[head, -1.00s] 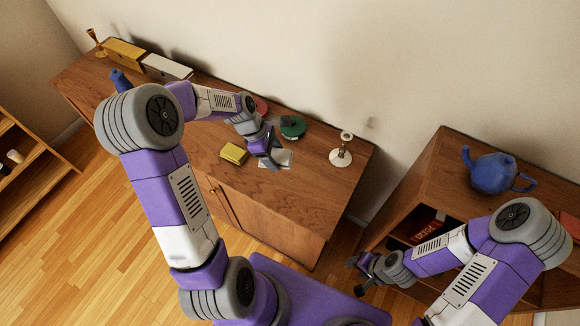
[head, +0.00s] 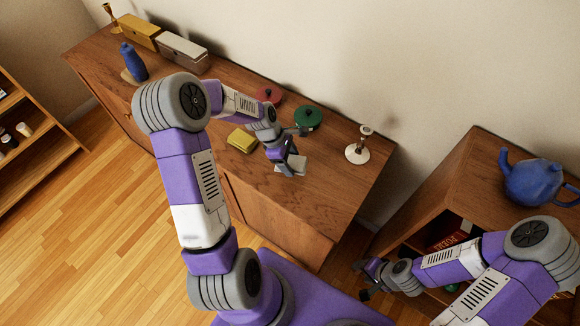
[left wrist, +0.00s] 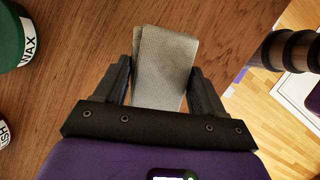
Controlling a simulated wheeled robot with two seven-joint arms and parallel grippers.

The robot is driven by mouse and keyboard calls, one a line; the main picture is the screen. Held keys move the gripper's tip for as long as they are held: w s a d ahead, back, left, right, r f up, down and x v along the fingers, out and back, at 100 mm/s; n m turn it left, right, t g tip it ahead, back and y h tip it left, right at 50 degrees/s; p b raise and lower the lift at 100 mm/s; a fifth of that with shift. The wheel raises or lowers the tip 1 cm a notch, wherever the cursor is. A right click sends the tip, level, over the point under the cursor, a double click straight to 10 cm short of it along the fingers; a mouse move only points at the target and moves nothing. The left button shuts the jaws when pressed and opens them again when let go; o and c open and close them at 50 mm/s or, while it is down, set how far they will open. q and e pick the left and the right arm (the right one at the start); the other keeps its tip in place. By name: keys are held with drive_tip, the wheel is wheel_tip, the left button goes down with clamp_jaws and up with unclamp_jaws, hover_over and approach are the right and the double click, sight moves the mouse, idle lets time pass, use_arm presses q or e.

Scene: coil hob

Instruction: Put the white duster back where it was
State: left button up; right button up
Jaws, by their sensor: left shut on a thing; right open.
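The white duster (head: 296,163) is a folded, greyish-white cloth at the sideboard's front half. My left gripper (head: 284,166) is shut on it. In the left wrist view the duster (left wrist: 166,50) lies between the two fingers, its far part extending beyond the tips, with wood top behind it. I cannot tell whether it touches the wood. A yellow folded cloth (head: 242,139) lies to its left, apart from it. My right gripper (head: 366,276) is open and empty, low beside the right-hand shelf unit.
On the sideboard (head: 290,205) stand a red tin (head: 268,94), a green tin (head: 308,117), a white candlestick (head: 358,153), a blue bottle (head: 133,62) and two boxes at the back left. A blue teapot (head: 532,182) tops the shelf unit. Wood right of the duster is clear.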

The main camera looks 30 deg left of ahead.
use_arm(q)
wheel_tip(320, 180, down, 4)
drive_tip(key=shift+r+b, duration=0.15)
drive_tip(key=shift+b, duration=0.15)
drive_tip(key=o, duration=0.6)
drive_tip(key=shift+c, duration=0.2)
drive_tip(key=o, duration=0.4)
drive_tip(key=shift+o, duration=0.2)
drive_tip(key=shift+r, duration=0.1)
drive_tip(key=p+v, duration=0.2)
drive_tip(key=v, duration=1)
